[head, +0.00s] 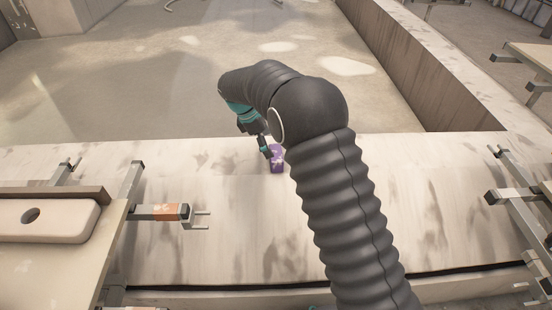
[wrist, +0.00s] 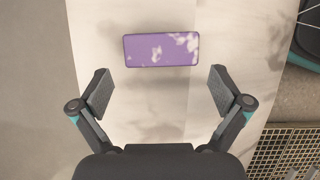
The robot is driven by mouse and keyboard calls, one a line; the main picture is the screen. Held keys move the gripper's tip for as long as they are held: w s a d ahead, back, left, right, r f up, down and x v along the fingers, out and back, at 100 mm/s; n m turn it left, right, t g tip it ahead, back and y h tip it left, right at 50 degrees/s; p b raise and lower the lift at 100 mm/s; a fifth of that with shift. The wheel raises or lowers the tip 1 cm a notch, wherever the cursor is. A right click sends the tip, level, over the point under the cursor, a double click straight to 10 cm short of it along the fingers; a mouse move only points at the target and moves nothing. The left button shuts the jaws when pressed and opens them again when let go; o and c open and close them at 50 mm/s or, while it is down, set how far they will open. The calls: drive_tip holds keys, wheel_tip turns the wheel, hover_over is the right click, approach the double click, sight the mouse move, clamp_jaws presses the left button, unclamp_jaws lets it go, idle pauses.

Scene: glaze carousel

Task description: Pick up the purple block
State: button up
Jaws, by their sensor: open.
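The purple block (head: 277,160) stands on the pale stained ledge, near its far edge, in the head view. My gripper (head: 264,148) is right beside it there, and my arm hides part of the surroundings. In the wrist view the purple block (wrist: 161,50) shows as a wide rectangle with whitish patches. My gripper (wrist: 160,93) is open, with one finger on each side below the block in the picture. The space between the fingers is empty. The block lies ahead of the fingertips, and no contact shows.
The pale ledge (head: 235,235) is mostly bare around the block. A metal bracket with an orange band (head: 168,212) juts in from the left, beside a board with a hole (head: 50,222). More metal brackets (head: 515,195) stand at the right. A grating (wrist: 285,152) shows at lower right in the wrist view.

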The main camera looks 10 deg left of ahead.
sight(277, 163)
drive_tip(key=shift+x, duration=3.1)
drive_tip(key=shift+d, duration=0.15)
drive_tip(key=c, duration=0.8)
